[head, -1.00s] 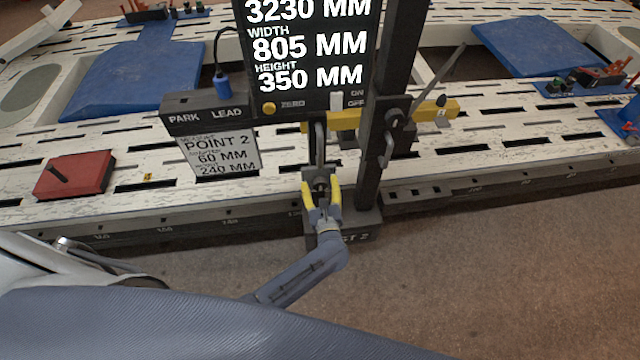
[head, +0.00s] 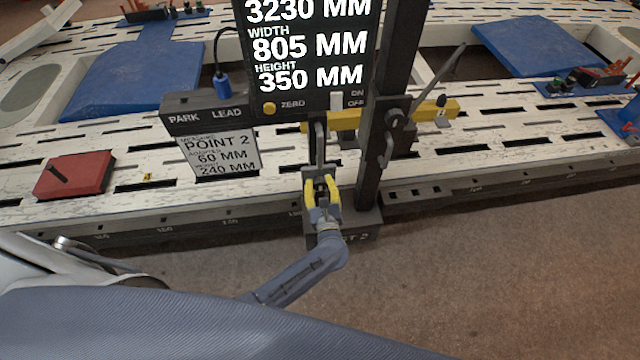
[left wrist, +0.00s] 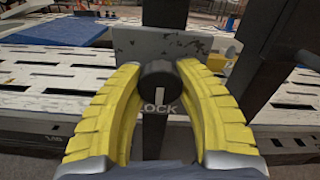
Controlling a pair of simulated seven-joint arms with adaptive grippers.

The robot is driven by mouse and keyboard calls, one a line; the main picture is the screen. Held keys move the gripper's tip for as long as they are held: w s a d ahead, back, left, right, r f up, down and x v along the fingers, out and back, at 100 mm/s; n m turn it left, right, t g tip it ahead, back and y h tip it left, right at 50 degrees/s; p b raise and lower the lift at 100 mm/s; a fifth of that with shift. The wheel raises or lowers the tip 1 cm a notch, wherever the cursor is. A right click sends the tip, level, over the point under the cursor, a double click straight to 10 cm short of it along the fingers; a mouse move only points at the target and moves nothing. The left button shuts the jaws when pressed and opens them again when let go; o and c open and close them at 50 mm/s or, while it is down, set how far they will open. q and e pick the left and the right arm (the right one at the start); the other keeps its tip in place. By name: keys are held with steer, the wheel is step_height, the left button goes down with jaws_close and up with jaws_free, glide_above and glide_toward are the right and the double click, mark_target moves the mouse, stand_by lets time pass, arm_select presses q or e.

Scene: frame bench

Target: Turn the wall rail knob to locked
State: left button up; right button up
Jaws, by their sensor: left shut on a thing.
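The wall rail knob (left wrist: 158,84) is a round black knob with a pale line on its face, seen between my left gripper's fingers in the left wrist view. The line points about straight down, toward the letters "LOCK" (left wrist: 160,108), which are partly hidden. My left gripper (head: 321,188), with yellow fingers, is shut on the knob at the lower front of the dark upright; it also shows in the left wrist view (left wrist: 157,90). In the head view the gripper mostly hides the knob. My right gripper is not in view.
A display panel (head: 305,45) with a switch stands above the knob, and a "POINT 2" card (head: 220,152) hangs left. A dark post (head: 375,150) with a yellow crossbar (head: 440,108) stands close right. A red box (head: 75,175) lies on the slotted bench.

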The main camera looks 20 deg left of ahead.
arm_select(q)
steer(key=shift+m, duration=0.3)
steer(key=m, duration=0.7)
steer(key=shift+m, duration=0.3)
steer(key=m, duration=0.4)
steer(key=shift+m, duration=2)
steer(key=shift+w, duration=0.1)
steer(key=o, duration=1.3)
